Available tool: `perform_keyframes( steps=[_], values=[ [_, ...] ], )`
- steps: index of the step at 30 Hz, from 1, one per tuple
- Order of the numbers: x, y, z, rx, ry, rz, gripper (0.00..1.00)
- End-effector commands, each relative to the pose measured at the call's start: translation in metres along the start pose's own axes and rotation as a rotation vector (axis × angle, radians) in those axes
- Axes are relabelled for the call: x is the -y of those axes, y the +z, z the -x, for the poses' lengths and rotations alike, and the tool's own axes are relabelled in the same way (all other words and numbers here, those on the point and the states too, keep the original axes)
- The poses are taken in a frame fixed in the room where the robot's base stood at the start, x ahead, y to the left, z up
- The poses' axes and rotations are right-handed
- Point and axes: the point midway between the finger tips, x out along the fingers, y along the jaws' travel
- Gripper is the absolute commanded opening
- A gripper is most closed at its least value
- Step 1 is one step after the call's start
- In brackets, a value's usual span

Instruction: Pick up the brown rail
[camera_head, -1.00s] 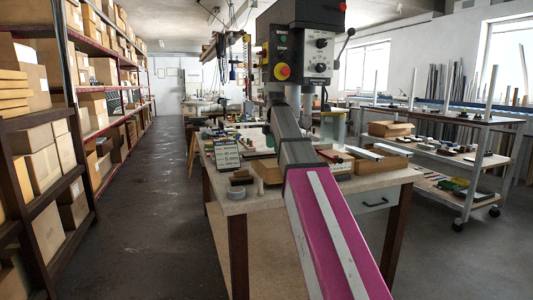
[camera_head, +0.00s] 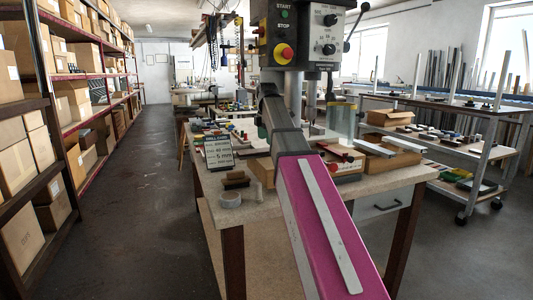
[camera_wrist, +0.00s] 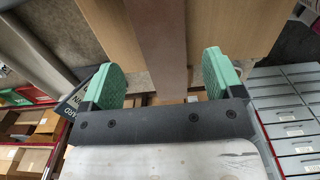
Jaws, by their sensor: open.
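In the wrist view my gripper (camera_wrist: 161,66) is open, its two green-padded fingers wide apart. A long, flat brown strip (camera_wrist: 165,40) runs from the top edge down between the fingers in the picture; it looks like the brown rail. Neither finger visibly touches it, and I cannot tell its distance. In the head view my arm reaches forward over the bench, and my gripper is hidden there. A small brown piece (camera_head: 236,181) lies on the bench near a drilling sign; I cannot tell whether it is the same rail.
The bench (camera_head: 262,202) carries the sign (camera_head: 218,152), a tape roll (camera_head: 230,199) and cardboard boxes. A drill press (camera_head: 303,35) stands over it. Shelving with boxes lines the left; a wheeled rack (camera_head: 480,172) stands right. The left aisle floor is clear.

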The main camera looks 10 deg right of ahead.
Motion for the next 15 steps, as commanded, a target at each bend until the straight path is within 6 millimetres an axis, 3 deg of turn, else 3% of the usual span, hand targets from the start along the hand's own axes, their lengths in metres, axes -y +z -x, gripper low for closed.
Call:
perform_keyframes(
  steps=[9,15],
  values=[
    [0.004,-0.001,-0.04,0.0,-0.001,0.0,0.86],
    [0.003,-0.001,-0.049,0.0,0.0,0.0,0.86]
  ],
)
